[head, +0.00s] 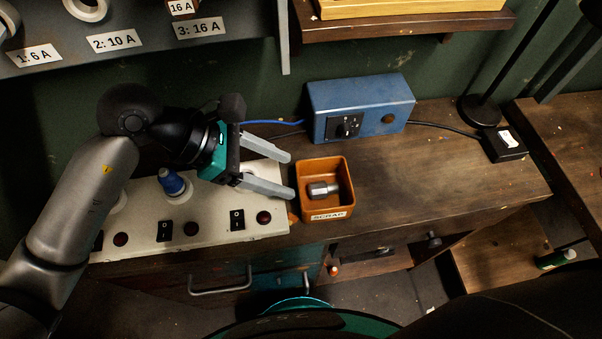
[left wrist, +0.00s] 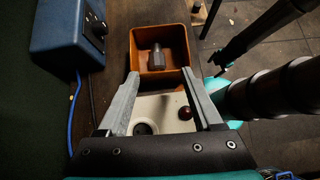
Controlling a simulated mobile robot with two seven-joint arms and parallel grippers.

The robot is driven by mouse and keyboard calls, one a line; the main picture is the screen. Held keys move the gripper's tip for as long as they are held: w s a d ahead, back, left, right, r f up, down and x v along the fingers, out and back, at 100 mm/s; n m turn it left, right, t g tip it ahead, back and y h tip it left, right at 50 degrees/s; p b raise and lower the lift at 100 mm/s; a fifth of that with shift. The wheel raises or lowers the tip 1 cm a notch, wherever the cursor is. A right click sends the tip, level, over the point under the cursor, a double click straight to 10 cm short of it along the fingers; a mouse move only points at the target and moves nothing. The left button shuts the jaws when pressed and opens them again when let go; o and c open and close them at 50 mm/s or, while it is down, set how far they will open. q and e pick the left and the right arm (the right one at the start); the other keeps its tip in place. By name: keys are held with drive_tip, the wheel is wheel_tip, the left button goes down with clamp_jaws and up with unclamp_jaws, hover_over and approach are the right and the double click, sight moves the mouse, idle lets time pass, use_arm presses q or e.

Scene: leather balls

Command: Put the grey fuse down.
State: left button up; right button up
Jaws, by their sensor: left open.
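The grey fuse (head: 322,189), a short dark grey cylinder with a narrower end, lies on its side in the open orange-brown box labelled SCRAP (head: 327,214). In the left wrist view the fuse (left wrist: 157,57) lies on the floor of the box (left wrist: 166,78), clear of the fingers. My left gripper (head: 291,174) is open and empty, its fingertips close to the left side of the box. In the left wrist view its two fingers (left wrist: 169,87) are spread wide in front of the box. My right gripper is not seen.
A pale panel (head: 205,228) with switches, red lamps and a blue fuse (head: 172,183) lies under my left arm. A blue unit (head: 360,107) with cables stands behind the box. A labelled shelf (head: 140,45) is above.

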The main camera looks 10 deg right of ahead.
use_arm(q)
drive_tip(key=shift+v, duration=2.75)
drive_tip(key=shift+d+r, duration=0.1)
